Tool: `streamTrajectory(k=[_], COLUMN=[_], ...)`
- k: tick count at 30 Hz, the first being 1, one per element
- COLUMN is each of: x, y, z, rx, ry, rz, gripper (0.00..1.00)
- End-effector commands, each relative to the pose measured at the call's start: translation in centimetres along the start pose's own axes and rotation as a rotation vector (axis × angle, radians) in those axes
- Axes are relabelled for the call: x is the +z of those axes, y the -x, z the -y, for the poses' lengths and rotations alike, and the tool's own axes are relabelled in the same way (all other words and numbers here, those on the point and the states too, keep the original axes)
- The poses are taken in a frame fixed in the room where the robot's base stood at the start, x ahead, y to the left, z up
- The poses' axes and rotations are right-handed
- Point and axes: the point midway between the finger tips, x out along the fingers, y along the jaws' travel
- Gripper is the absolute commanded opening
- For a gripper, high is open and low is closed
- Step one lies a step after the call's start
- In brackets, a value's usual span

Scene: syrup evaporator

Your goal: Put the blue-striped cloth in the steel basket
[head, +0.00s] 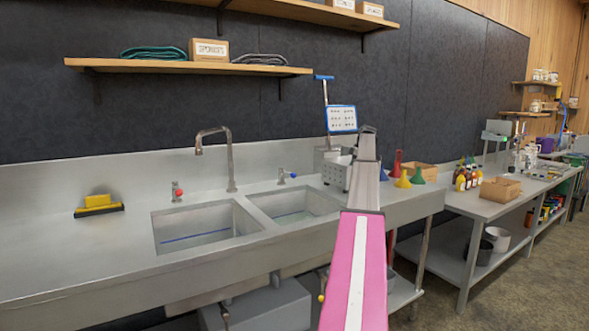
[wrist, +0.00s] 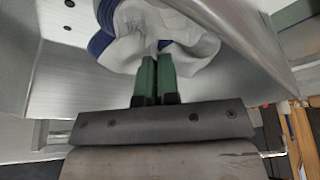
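The blue-striped cloth (wrist: 190,50), white with blue bands, is bunched at the top middle of the wrist view. My gripper (wrist: 157,62) has green fingers that are close together, with cloth pinched at their tips. Steel walls lie on both sides of the cloth, and the left one has dark holes. I cannot tell whether the cloth rests on the bottom or hangs. In the head view the perforated steel basket (head: 336,173) stands on the counter right of the sinks, partly behind my arm. My gripper and the cloth are hidden there.
Two sinks (head: 205,226) with a tall tap (head: 216,160) are left of the basket. A blue-framed sign (head: 342,119) stands behind it. Coloured funnels (head: 403,179) and a wooden box (head: 416,171) are close on the right.

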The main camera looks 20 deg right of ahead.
Motion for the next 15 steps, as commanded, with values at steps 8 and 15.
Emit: streamTrajectory(k=[8, 15], x=[0.4, 0.39], y=[-1.11, -1.07], z=[0.01, 0.01], rx=[0.0, 0.0], ry=[0.0, 0.0], rz=[0.0, 0.0], gripper=[0.0, 0.29])
